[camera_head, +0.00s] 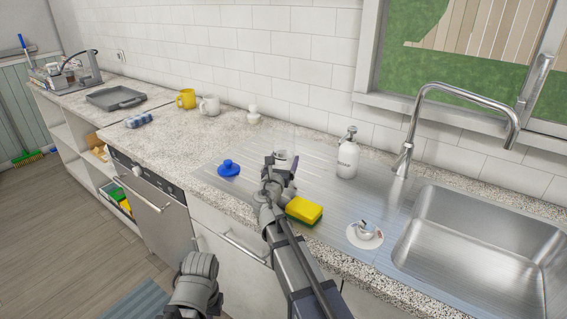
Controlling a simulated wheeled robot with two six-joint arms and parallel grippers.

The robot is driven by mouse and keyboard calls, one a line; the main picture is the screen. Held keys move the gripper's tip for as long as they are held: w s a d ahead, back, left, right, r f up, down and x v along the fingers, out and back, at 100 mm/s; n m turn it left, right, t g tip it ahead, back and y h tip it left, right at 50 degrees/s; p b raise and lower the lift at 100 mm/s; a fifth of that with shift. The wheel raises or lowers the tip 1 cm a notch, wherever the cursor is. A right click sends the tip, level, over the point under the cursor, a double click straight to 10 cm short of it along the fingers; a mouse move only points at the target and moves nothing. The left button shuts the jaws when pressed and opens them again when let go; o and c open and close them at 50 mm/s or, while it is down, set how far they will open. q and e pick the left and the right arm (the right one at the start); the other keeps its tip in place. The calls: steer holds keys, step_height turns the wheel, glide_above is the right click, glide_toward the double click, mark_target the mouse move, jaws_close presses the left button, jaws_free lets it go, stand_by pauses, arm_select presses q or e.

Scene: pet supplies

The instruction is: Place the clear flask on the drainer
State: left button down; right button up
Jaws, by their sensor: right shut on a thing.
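My right gripper (278,168) is over the metal drainer (330,200) beside the sink. It is shut on the clear flask (286,156), of which a pale, see-through part shows at the fingertips. The flask's outline is faint against the counter and wall. I cannot tell whether its base touches the drainer. Part of my left arm shows at the bottom, but its gripper is not seen.
A blue-topped thing (229,168) stands left of the gripper. A yellow sponge (304,210) lies close beside my right arm. A white soap bottle (348,158) stands to the right.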

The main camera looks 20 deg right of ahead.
steer(key=shift+f, duration=0.2)
steer(key=o, duration=1.2)
steer(key=shift+c, duration=0.2)
steer(key=shift+r, duration=0.15)
steer(key=shift+s+a+r, duration=0.1)
steer(key=shift+s, duration=0.05)
steer(key=v, duration=1.1)
steer(key=shift+s+a, duration=0.15)
steer(key=shift+s, duration=0.2)
